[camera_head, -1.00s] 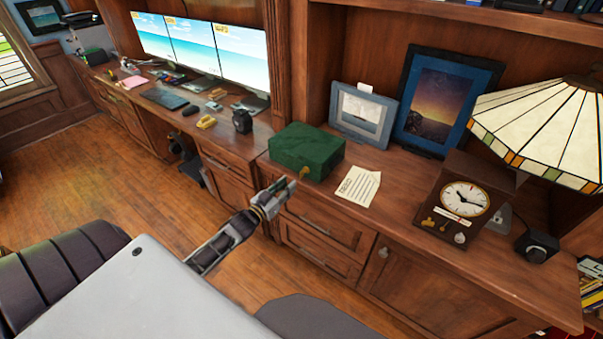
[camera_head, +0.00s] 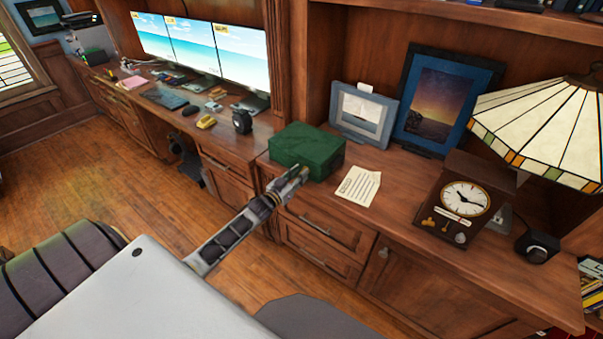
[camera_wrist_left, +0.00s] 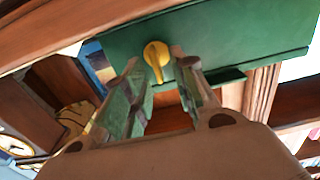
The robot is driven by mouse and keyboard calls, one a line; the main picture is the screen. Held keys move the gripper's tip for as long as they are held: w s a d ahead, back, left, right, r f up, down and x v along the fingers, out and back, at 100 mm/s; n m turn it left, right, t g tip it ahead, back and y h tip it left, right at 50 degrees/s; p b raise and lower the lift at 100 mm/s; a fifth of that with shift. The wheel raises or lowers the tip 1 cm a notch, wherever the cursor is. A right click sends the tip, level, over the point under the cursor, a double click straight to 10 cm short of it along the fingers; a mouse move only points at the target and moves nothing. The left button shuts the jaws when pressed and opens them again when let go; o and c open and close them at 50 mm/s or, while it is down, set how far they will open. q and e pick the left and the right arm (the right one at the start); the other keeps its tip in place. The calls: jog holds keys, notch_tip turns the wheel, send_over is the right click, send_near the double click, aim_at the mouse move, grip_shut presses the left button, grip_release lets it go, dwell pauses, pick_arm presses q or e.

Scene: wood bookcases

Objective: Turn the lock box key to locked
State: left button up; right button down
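The green lock box (camera_head: 308,149) sits on the wooden counter, left of a paper note. In the left wrist view the box (camera_wrist_left: 230,40) shows its front face with a yellow key (camera_wrist_left: 156,60) in it. My left gripper (camera_head: 300,175) is at the front of the box in the head view. In the left wrist view its two fingers (camera_wrist_left: 158,85) are apart, one on each side of the key, and I see no contact with it. In the head view the key is hidden behind the gripper. My right gripper is not in view.
A paper note (camera_head: 358,186) lies right of the box. Picture frames (camera_head: 362,120) stand behind it, and a wooden clock (camera_head: 464,200) stands further right. A black object (camera_head: 242,121) and a yellow phone (camera_head: 206,121) are on the lower desk at left.

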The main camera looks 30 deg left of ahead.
pick_arm(q)
jog(key=shift+w, duration=0.95)
grip_shut()
